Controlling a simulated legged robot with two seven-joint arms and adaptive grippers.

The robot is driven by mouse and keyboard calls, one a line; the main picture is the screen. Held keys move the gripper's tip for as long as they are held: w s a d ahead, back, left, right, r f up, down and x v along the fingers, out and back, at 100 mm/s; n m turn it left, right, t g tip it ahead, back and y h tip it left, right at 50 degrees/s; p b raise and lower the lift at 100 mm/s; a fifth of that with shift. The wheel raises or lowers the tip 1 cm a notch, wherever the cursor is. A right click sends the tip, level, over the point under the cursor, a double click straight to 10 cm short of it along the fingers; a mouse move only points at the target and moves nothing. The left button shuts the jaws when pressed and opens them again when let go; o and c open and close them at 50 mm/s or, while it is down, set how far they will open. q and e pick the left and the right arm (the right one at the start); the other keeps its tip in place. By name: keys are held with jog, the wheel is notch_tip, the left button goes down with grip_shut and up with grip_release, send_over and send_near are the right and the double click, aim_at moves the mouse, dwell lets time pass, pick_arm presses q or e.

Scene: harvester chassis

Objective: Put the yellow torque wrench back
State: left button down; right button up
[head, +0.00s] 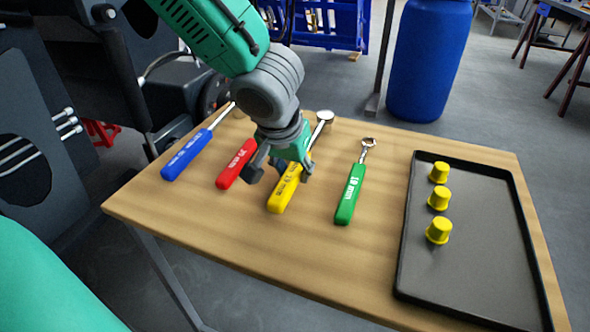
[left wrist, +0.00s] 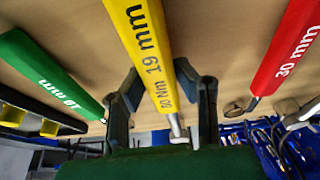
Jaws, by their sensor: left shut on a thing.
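The yellow torque wrench (head: 284,195) is at the wooden table, in the row between the red and green wrenches. Its handle points to the near edge and its round metal head (head: 325,116) to the far side. My left gripper (head: 280,170) comes down over it and is shut on it near the shaft end of the handle, hiding part of it. In the left wrist view the yellow handle (left wrist: 145,45) runs between the two fingers (left wrist: 160,82). I cannot tell whether the wrench rests on the wood or is slightly above it. My right gripper is not in view.
On the table (head: 235,262) lie a blue wrench (head: 186,155), a red wrench (head: 237,164) and a green wrench (head: 350,194). A black tray (head: 475,285) with three yellow caps (head: 439,198) is at the right. A blue barrel (head: 430,60) stands behind.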

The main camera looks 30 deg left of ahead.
pick_arm(q)
jog(key=c, duration=1.5)
grip_release()
jog(key=shift+a, duration=0.15)
jog(key=o, duration=0.3)
jog(key=shift+a, duration=0.25)
jog(key=shift+o, duration=0.2)
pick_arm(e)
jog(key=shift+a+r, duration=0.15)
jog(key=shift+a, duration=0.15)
pick_arm(q)
jog(key=shift+d, duration=0.1)
jog(key=shift+d+r, duration=0.1)
jog(key=shift+r, duration=0.05)
jog(key=v, duration=1.1)
jog(key=shift+r, duration=0.25)
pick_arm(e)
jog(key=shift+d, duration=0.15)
pick_arm(q)
jog(key=shift+s, duration=0.15)
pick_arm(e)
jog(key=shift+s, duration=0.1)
